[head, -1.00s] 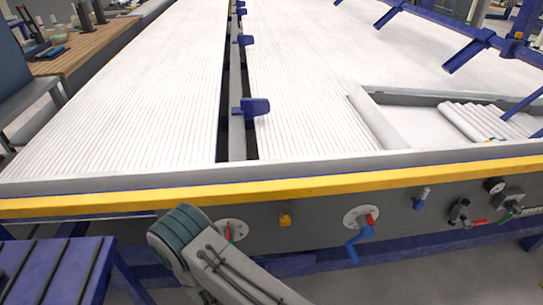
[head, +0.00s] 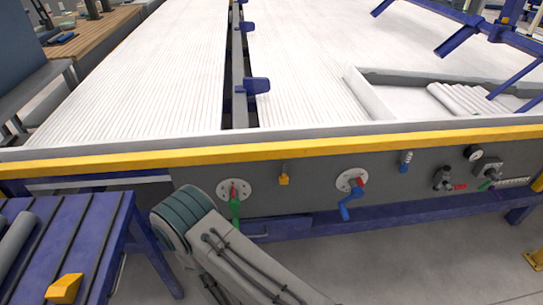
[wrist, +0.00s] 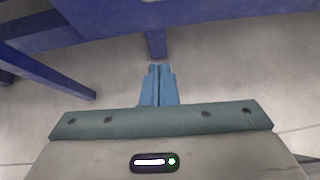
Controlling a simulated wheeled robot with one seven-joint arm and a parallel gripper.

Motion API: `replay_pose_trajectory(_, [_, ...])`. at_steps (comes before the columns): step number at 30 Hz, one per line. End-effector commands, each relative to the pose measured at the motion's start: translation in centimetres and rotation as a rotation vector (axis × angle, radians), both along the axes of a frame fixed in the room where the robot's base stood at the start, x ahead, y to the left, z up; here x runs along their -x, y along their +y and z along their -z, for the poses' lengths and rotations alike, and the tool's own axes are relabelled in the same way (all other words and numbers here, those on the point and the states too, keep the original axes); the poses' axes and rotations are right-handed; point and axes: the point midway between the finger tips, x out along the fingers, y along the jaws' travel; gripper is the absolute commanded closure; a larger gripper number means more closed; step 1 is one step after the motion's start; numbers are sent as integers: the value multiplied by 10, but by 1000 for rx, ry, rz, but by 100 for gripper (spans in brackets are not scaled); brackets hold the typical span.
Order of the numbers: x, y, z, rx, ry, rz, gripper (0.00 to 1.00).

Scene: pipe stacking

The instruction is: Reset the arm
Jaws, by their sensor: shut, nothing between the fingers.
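My gripper (wrist: 159,72) shows in the wrist view with its two blue fingers together and nothing between them. It points over bare grey floor, towards blue frame beams. In the head view my arm crosses the bottom middle in front of the machine, and my gripper is not seen there.
The long white ribbed table (head: 140,85) has a yellow front rail (head: 300,146). Below it are a green-handled valve (head: 235,200) and a blue-handled valve (head: 347,195). A blue slatted stand (head: 75,235) with a grey pipe (head: 14,245) is at left. Floor (wrist: 230,70) is clear below my gripper.

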Motion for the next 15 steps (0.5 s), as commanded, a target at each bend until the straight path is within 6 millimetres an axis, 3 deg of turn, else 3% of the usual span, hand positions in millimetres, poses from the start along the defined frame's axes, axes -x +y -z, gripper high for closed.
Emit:
replay_pose_trajectory(11, [-48, -37, -84, -50, -103, 285, 100])
replay_pose_trajectory(15, [-67, -66, -134, -85, -155, 464, 100])
